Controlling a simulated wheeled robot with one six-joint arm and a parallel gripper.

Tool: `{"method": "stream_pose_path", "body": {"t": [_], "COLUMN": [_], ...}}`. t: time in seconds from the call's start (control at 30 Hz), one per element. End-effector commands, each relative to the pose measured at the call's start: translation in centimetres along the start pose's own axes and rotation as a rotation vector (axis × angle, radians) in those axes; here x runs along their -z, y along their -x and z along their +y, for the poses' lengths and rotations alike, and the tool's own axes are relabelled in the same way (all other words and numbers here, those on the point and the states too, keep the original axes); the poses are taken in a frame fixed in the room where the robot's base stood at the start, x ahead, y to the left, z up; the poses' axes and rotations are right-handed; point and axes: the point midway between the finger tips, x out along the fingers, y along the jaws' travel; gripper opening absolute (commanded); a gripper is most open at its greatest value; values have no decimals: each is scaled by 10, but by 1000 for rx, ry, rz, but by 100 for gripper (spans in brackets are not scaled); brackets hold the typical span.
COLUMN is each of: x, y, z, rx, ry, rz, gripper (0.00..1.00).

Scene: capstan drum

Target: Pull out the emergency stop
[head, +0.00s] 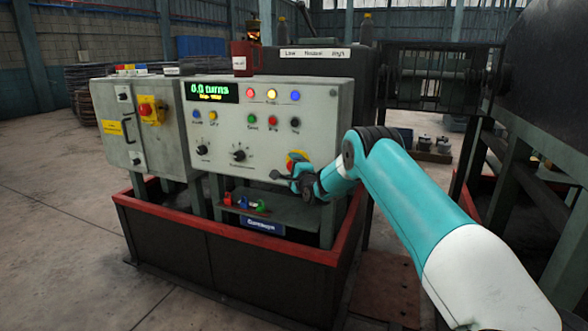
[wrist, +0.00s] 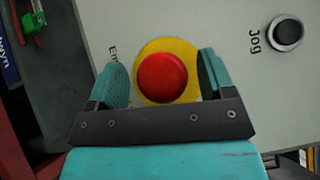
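The emergency stop is a round red button (wrist: 162,77) on a yellow disc, set in the pale grey panel. In the head view the emergency stop (head: 297,157) shows at the panel's lower right, partly hidden by my gripper. My gripper (wrist: 163,78) is open, one teal finger on each side of the red button. Gaps show between both fingers and the button, so neither appears to touch it. In the head view my gripper (head: 290,180) is right in front of the panel at the emergency stop.
A black "Jog" button (wrist: 286,33) sits to the right in the wrist view. The control panel (head: 318,110) has a display (head: 211,92), lamps, buttons and knobs. A left cabinet (head: 120,145) carries a red switch on yellow (head: 149,110). Small coloured items (head: 243,203) stand on the shelf below.

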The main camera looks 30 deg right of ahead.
Motion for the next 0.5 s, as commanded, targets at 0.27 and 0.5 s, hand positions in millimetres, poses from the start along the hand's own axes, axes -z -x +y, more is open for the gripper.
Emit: {"method": "stream_pose_path", "body": {"t": [0.27,0.5], "x": [0,3], "y": [8,49], "z": [-1,0], "rx": [1,-2], "ry": [1,-1], "rz": [-1,2], "gripper": [75,75]}}
